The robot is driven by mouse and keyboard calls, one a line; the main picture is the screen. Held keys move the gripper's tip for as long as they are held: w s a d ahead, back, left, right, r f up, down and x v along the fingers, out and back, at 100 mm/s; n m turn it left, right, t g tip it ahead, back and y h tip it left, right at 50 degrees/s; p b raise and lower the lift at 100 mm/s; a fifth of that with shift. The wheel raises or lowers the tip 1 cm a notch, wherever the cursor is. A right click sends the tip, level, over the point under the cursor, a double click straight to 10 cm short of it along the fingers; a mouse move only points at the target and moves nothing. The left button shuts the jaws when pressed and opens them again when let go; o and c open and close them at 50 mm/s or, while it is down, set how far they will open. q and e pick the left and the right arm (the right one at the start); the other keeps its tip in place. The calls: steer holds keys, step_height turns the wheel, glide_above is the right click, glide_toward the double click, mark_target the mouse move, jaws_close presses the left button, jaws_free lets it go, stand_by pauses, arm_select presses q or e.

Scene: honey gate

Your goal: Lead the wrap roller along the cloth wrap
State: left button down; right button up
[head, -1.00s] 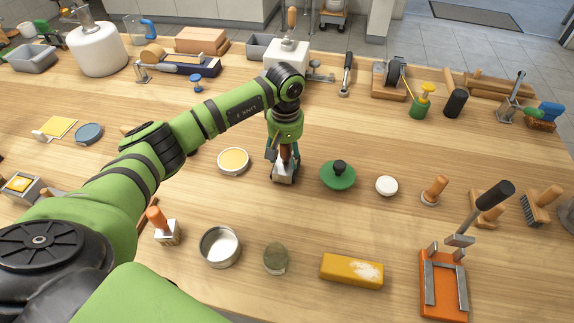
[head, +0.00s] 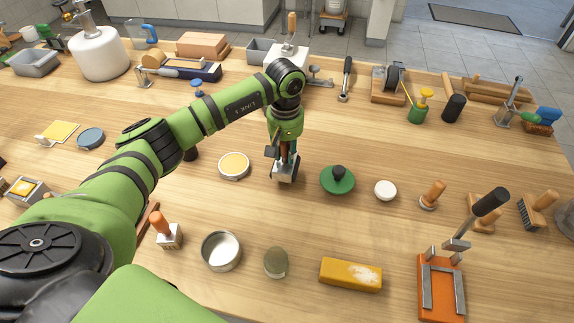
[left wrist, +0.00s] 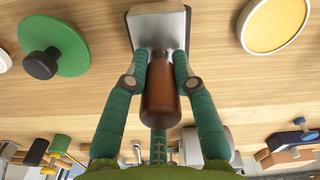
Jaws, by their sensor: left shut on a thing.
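My left gripper (head: 281,152) is shut on the brown handle (left wrist: 161,95) of an upright tool with a grey metal head (head: 285,171). The handle lies between the green fingers in the left wrist view. The head is at or just above the table; I cannot tell whether it touches. A flat yellow sheet (head: 62,131), possibly the cloth wrap, lies at the far left with a small whitish piece at its near left edge. I cannot tell for sure which thing is the wrap roller. My right gripper is not in view.
A round yellow-topped dish (head: 234,164) lies left of the held tool, a green disc with a dark knob (head: 337,180) right of it. A metal bowl (head: 221,250), a yellow block (head: 350,273) and an orange clamp board (head: 440,290) stand in front. Bare wood lies behind the tool.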

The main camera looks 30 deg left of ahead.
arm_select(q)
steer(key=shift+r+p, duration=0.95)
steer(key=shift+r, duration=1.25)
steer(key=shift+r+p, duration=1.25)
steer(key=shift+r, duration=1.25)
